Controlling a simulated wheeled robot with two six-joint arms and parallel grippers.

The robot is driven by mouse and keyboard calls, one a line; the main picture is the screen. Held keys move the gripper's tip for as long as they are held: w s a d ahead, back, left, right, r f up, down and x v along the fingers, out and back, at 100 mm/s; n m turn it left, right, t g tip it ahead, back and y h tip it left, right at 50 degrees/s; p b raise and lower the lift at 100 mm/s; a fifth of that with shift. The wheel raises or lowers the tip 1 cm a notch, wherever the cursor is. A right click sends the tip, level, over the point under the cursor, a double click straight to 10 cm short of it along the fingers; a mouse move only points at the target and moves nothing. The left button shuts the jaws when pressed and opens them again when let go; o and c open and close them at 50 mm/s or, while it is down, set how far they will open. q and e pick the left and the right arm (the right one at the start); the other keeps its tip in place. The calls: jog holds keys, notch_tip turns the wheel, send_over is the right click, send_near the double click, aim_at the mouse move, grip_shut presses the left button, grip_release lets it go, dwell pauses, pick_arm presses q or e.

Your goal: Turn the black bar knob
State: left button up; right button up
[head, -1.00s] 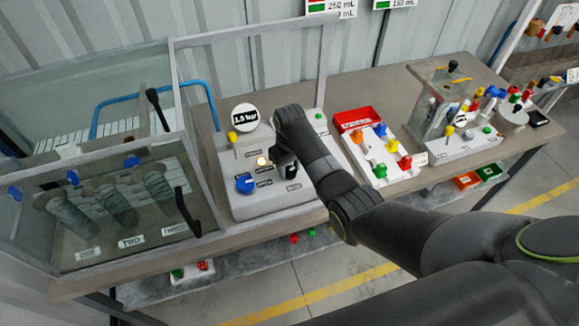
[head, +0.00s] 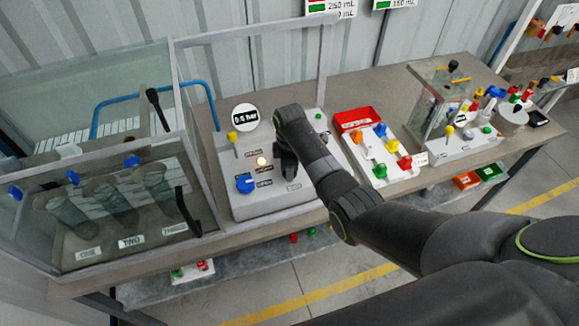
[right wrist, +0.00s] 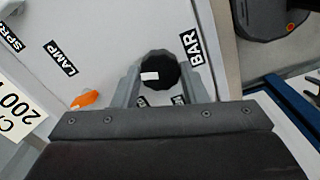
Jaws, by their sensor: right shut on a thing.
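The black bar knob (right wrist: 158,68) is round and dark with a white mark, beside a label reading BAR on a pale panel in the right wrist view. My right gripper (right wrist: 158,82) is shut on it, one finger on each side. In the head view, my right gripper (head: 287,165) reaches down onto the pale control console (head: 245,206) and hides the knob. A round white readout (head: 245,117) stands behind the console; its bar number is blurred. My left gripper is not in view.
The console also bears a blue knob (head: 244,184), a glowing lamp (head: 262,161) and a yellow-tipped lever (head: 232,137). A glass tank (head: 100,150) stands left. A red tray (head: 357,118) and a white panel of coloured knobs (head: 400,172) lie right.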

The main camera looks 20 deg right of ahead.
jog(key=shift+n, duration=1.7)
jog(key=o, duration=1)
jog(key=shift+r, duration=0.1)
